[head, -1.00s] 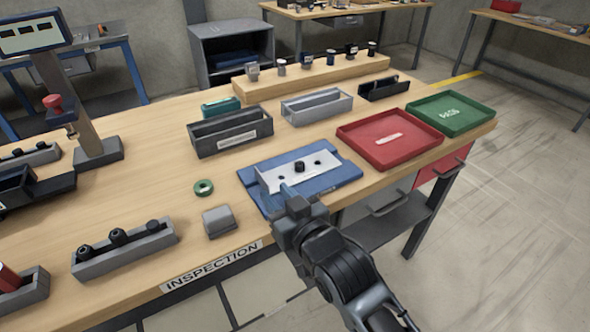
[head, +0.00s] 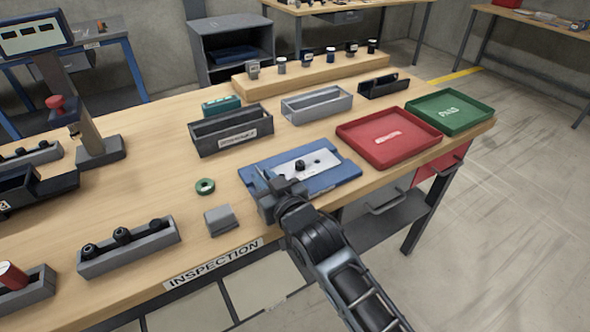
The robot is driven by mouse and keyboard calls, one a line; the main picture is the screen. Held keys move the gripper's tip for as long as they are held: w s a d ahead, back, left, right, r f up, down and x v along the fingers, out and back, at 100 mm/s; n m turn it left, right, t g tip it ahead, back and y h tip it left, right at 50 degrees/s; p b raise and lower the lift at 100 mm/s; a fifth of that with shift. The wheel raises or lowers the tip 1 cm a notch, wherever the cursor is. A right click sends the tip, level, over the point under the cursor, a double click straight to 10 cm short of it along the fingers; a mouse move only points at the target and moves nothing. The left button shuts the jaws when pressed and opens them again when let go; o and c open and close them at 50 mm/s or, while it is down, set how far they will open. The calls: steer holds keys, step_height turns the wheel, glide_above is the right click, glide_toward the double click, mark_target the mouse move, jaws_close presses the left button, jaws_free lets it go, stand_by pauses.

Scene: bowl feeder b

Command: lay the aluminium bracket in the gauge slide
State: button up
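The aluminium bracket (head: 318,161) is a pale flat plate with dark holes and a dark round knob or pin at its middle. It lies flat on or just over the blue gauge slide (head: 338,178), within its outline. I cannot tell whether it is fully seated. My gripper (head: 272,186) is at the bracket's near left end, low over the slide's front left corner. It hides that end of the bracket. The fingertips are too small and overlapped to show whether they are open or shut on the bracket.
A red tray (head: 372,153) and a green tray (head: 480,122) stand to the right. A dark bin (head: 205,146) and a grey bin (head: 293,114) are behind. A green ring (head: 205,186) and a grey block (head: 220,220) sit to the left.

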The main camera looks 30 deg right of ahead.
jaws_close()
steer(key=shift+r, duration=0.1)
